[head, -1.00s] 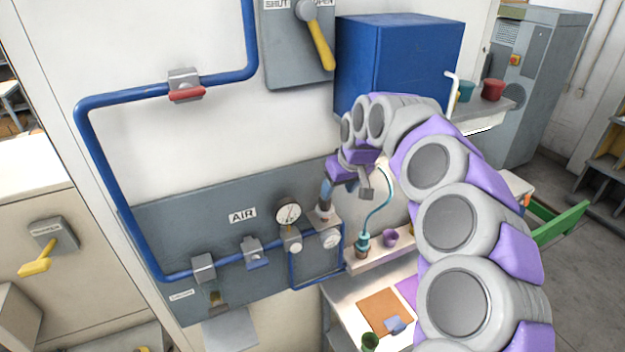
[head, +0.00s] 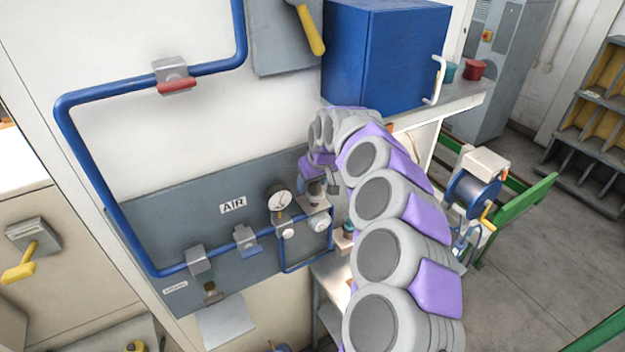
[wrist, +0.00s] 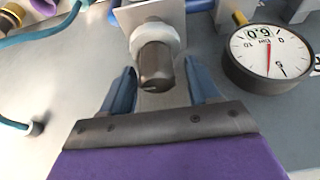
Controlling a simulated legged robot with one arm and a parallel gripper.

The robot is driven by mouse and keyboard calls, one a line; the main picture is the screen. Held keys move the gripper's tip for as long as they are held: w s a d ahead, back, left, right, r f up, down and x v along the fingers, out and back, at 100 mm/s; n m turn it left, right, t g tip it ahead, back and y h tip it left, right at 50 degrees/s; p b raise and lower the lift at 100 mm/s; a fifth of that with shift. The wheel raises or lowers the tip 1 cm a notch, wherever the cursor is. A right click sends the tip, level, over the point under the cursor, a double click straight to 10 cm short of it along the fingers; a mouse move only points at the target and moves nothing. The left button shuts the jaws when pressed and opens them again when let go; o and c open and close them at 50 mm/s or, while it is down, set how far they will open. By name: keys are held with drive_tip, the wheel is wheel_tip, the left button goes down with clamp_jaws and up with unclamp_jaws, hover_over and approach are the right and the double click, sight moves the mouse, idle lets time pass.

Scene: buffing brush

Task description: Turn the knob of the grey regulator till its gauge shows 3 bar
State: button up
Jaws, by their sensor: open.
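A dark grey knob (wrist: 155,66) with a pale collar stands out from a grey plate in the wrist view. The grey regulator (head: 313,206) is on the wall panel in the head view, its top partly hidden by my gripper. My gripper (wrist: 159,78) is open, with one blue finger on each side of the knob's outer end. A gap shows between each finger and the knob. The round white gauge (wrist: 268,54) is right of the knob, tilted in view, with a red and a black hand; it also shows in the head view (head: 279,201). I cannot read its value surely.
A blue pipe (head: 90,178) runs down the wall to the AIR panel (head: 160,220). A second round white dial (head: 320,222) is just below the regulator. A blue box (head: 375,60) is above my arm. A teal hose (wrist: 45,32) shows at left in the wrist view.

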drive_tip(key=shift+s+r, duration=0.4)
drive_tip(key=shift+s, duration=0.05)
drive_tip(key=shift+d, duration=0.25)
drive_tip(key=shift+c, duration=0.4)
drive_tip(key=shift+w+d, duration=0.1)
drive_tip(key=shift+d, duration=0.2)
drive_tip(key=shift+c, duration=1.4)
drive_tip(key=shift+a, duration=0.25)
drive_tip(key=c, duration=0.7)
drive_tip(key=shift+d+f+b, duration=0.1)
drive_tip(key=shift+f+b, duration=0.05)
drive_tip(key=shift+b, duration=0.4)
